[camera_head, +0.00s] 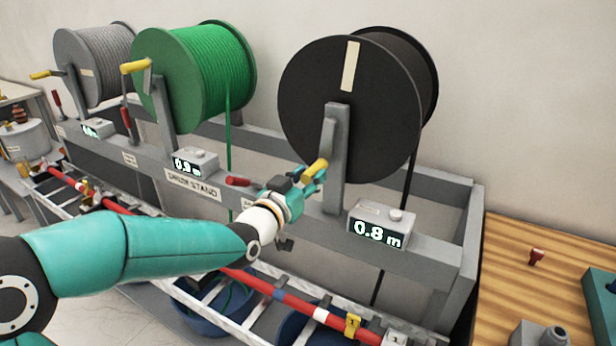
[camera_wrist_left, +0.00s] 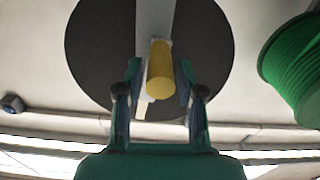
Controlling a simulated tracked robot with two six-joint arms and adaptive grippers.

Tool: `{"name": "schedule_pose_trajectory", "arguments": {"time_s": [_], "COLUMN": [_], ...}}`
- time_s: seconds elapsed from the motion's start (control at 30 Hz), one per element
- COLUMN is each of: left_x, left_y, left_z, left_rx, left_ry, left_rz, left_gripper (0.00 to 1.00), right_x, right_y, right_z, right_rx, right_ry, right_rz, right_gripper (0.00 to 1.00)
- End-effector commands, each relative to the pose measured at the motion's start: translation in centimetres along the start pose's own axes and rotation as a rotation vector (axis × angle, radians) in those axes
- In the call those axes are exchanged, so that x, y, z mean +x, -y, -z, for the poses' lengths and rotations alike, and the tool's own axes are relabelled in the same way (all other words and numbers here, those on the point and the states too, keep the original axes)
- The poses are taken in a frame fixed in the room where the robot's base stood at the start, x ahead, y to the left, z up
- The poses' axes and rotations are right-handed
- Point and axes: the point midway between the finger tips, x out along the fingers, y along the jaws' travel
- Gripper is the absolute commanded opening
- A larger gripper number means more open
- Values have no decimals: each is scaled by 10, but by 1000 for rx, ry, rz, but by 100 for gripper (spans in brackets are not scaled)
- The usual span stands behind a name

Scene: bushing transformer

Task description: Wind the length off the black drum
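The black drum (camera_head: 345,95) stands at the right of the drum stand, with a pale strip on its face. Its crank arm (camera_head: 327,140) hangs down and ends in a yellow handle (camera_head: 316,169). A black cable (camera_head: 408,185) runs down behind the stand. The counter (camera_head: 378,228) below reads 0.8 m. My left gripper (camera_head: 315,180) is at the handle. In the left wrist view the yellow handle (camera_wrist_left: 160,72) lies between the open fingers of the left gripper (camera_wrist_left: 160,78), with a small gap on each side. My right gripper is not in view.
A green drum (camera_head: 190,75) and a grey drum (camera_head: 90,60) stand to the left, each with a yellow-handled crank. The stand's grey beam (camera_head: 435,255) runs below. A red pole (camera_head: 270,290) lies in front. A wooden bench (camera_head: 545,240) is at the right.

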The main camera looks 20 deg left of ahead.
Motion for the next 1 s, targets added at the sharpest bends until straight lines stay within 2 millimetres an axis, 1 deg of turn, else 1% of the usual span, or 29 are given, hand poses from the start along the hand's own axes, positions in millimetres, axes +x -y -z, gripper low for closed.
{"name": "schedule_pose_trajectory", "arguments": {"time_s": [0.03,0.17,0.2,0.43,0.53,0.67,0.73,0.9,1.0], "left_x": [0,0,0,0,0,0,0,0,0], "left_y": [0,0,0,0,2,8,14,28,34], "left_z": [0,0,0,0,-1,-3,-3,4,10], "left_rx": [0,0,0,1,14,78,136,305,396], "left_ry": [0,0,0,0,-1,-5,-7,-9,-7], "left_rz": [0,0,0,0,0,2,3,5,5], "left_gripper": [24,3,0,0,0,0,0,0,0], "right_x": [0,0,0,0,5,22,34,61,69], "right_y": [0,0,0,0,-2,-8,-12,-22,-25], "right_z": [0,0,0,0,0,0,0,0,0], "right_rx": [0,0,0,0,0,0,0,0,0], "right_ry": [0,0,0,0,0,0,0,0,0], "right_rz": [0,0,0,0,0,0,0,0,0], "right_gripper": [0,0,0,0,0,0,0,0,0]}}
